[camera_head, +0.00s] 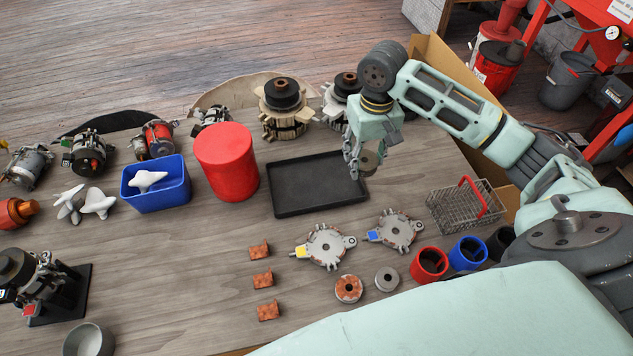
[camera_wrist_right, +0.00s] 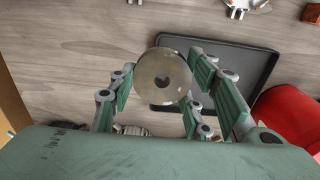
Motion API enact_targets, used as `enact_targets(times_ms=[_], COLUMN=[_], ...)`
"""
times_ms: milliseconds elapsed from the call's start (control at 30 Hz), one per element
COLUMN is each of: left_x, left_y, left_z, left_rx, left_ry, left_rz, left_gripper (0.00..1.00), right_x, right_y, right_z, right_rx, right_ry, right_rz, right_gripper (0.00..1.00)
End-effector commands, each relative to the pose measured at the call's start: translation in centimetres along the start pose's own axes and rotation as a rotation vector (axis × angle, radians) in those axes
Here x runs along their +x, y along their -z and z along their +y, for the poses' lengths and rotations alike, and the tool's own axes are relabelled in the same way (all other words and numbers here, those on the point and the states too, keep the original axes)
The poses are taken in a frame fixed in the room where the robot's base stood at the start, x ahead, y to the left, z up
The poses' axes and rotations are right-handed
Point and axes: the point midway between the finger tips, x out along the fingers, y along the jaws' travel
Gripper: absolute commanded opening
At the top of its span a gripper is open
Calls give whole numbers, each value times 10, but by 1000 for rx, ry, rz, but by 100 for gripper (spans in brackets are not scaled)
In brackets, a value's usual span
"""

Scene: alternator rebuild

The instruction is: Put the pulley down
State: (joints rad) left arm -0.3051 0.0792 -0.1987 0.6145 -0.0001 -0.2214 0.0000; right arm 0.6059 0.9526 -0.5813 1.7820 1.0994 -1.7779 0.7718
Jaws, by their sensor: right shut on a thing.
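The pulley (camera_head: 370,161) is a round, dull metal disc with a hole in its middle. In the right wrist view the pulley (camera_wrist_right: 150,77) sits between the green finger pads, its flat face towards the camera. My right gripper (camera_head: 364,155) is shut on it and holds it up by the right end of the black tray (camera_head: 310,190). The tray is empty and also shows behind the pulley in the right wrist view (camera_wrist_right: 235,75). Whether the pulley is over the tray or beside its edge is hard to tell. My left gripper is not in view.
A red cylinder (camera_head: 226,162) stands left of the tray, with a blue bin (camera_head: 157,196) beyond it. Metal brackets (camera_head: 326,246) lie in front of the tray.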

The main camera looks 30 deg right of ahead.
Motion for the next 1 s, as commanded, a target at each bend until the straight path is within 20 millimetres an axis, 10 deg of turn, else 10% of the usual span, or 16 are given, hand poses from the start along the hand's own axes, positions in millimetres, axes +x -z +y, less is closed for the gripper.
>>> enact_targets(times_ms=[500,1000], left_x=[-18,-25], left_y=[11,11], left_z=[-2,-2], left_rx=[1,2], left_ry=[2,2], left_rz=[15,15], left_gripper=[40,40], right_x=[59,104], right_y=[21,23], right_z=[-101,-107], right_rx=[-2,-1], right_ry=[3,0], right_rz=[-1,1], right_gripper=[10,10])
